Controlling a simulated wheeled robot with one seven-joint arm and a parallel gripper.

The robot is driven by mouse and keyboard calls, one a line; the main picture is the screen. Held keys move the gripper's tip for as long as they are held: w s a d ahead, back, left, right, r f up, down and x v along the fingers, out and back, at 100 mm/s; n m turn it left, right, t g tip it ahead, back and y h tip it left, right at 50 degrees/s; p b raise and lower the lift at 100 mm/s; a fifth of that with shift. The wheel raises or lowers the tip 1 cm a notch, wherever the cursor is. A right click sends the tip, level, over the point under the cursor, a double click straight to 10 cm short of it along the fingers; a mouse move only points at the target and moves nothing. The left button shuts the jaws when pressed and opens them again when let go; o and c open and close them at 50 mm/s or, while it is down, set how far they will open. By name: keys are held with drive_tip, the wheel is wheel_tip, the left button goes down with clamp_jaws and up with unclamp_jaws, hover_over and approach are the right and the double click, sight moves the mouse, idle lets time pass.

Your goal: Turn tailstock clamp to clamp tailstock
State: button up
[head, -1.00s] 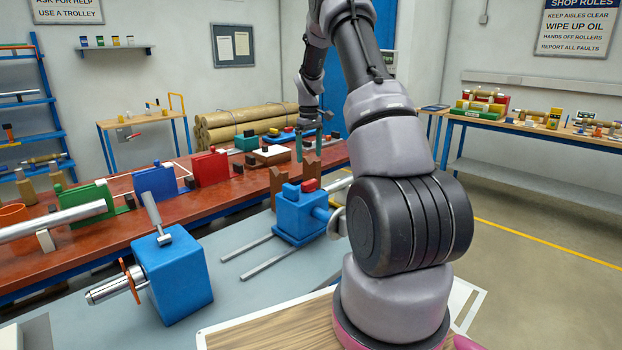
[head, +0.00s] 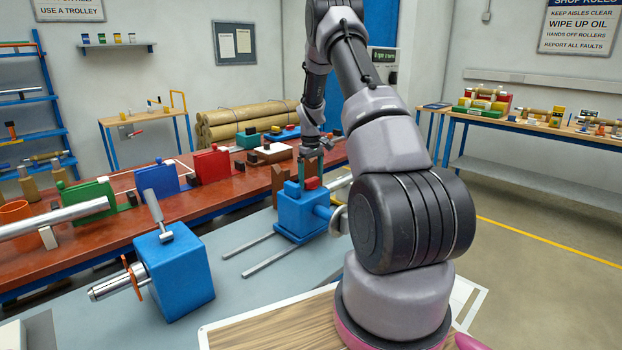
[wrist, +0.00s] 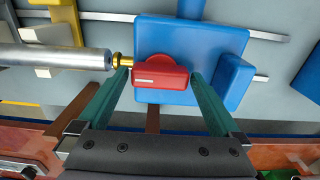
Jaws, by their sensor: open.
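The blue tailstock (head: 301,217) stands on two rails in the middle of the head view. The red tailstock clamp (head: 312,184) sits on its top. In the wrist view the clamp (wrist: 160,77) is a red bar with a rounded red hub behind it, over the blue tailstock body (wrist: 215,48). My gripper (head: 310,172) is open above the tailstock. In the wrist view its two green fingers (wrist: 157,80) stand on either side of the red bar, left and right. A gap shows at the right finger; whether the left one touches is unclear.
A grey cylinder (wrist: 65,59) with a brass tip (wrist: 122,60) lies close to the left finger in the wrist view. A second blue block (head: 178,272) with an upright grey lever stands front left. A red-brown bench (head: 105,238) with coloured blocks runs behind.

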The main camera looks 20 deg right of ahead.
sight(311, 179)
drive_tip(key=c, duration=1.1)
drive_tip(key=shift+m, duration=0.4)
drive_tip(key=m, duration=1.2)
drive_tip(key=shift+m, duration=0.4)
drive_tip(key=o, duration=1.1)
wheel_tip(311, 179, up, 11)
